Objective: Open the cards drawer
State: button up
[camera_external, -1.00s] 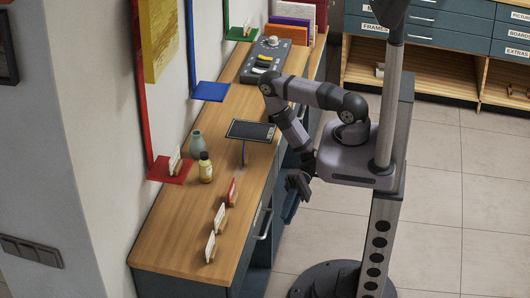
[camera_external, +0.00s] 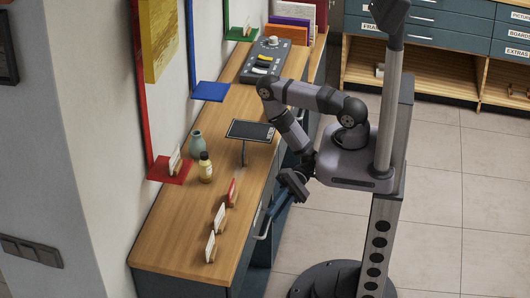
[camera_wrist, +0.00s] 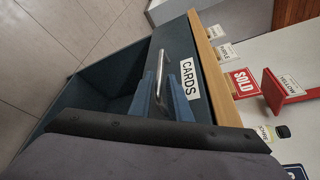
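The cards drawer has a dark blue front with a white CARDS label (camera_wrist: 189,78) in the wrist view, and it looks flush with the desk. Its silver bar handle (camera_wrist: 159,72) shows beside the label. My gripper (camera_wrist: 162,95) has two blue fingers, apart, one to each side of the handle in this view. Whether they touch it I cannot tell. In the external view my gripper (camera_external: 274,213) points down and left at the desk's front, close to the handle (camera_external: 262,236), which it partly hides.
The tiled floor (camera_external: 450,220) in front of the desk is clear.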

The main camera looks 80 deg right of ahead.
aim_at(269, 220)
jog(key=shift+b+x, duration=0.5)
jog(key=shift+x, duration=1.75)
